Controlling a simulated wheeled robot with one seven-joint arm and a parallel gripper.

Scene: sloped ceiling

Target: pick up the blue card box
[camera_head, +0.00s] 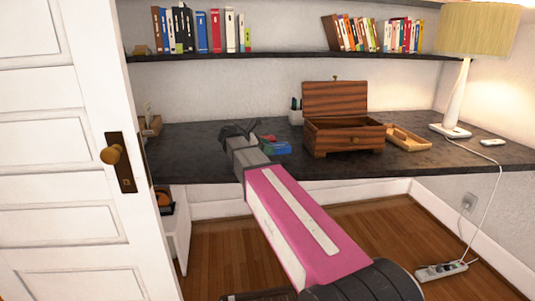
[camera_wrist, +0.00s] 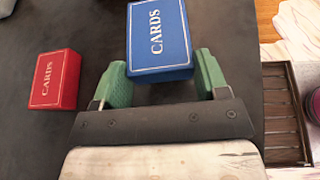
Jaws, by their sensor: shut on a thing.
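The blue card box (camera_wrist: 160,42), lettered CARDS in white, lies between my gripper's green fingers in the wrist view. My gripper (camera_wrist: 160,72) is shut on it, with one finger along each side. The red card box (camera_wrist: 54,80), also lettered CARDS, lies on the dark desktop to the left, apart from the gripper. In the head view the blue box (camera_head: 276,148) shows at desk level just right of the end of my arm, with a bit of the red box (camera_head: 267,138) behind it. My fingertips are not clear in the head view.
A wooden chest (camera_head: 345,136) with its lid up stands on the dark desk (camera_head: 200,165) to the right. A wooden tray (camera_head: 408,139) and a lamp (camera_head: 452,128) stand beyond it. A shelf of books (camera_head: 300,54) hangs above. A white door (camera_head: 75,220) stands at left.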

